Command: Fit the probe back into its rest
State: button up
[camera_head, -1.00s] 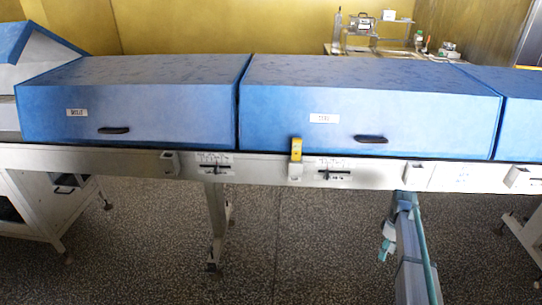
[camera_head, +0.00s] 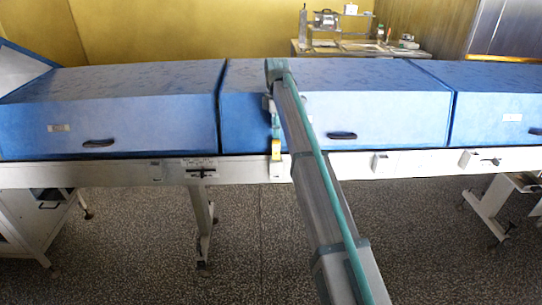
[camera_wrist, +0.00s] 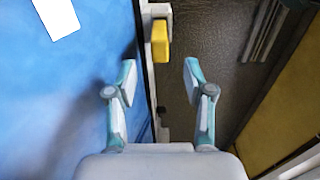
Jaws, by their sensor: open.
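A yellow block, which I take for the probe (camera_head: 276,147), stands upright at a white holder (camera_head: 276,170) on the rail's front face. The holder looks like its rest; I cannot tell how deeply the probe sits. In the wrist view the yellow probe (camera_wrist: 160,42) lies just beyond my open fingertips, about in line with the gap between them, and the white holder (camera_wrist: 158,12) is past it. My gripper (camera_wrist: 160,82) is open and empty. In the head view my gripper (camera_head: 273,125) is above the probe, partly hidden by my arm.
Blue hoods with dark handles (camera_head: 342,136) stand close behind the white rail (camera_head: 230,168). Other small white holders (camera_head: 380,163) and black latches (camera_head: 201,172) sit along the rail. The floor in front is clear. A bench (camera_head: 350,47) with equipment stands at the back.

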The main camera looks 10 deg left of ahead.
aim_at(276, 159)
notch_tip(276, 159, down, 9)
jog(key=p, duration=0.2)
jog(key=shift+d+p, duration=0.1)
jog(key=shift+p, duration=0.3)
jog(key=shift+r, duration=0.1)
grip_shut()
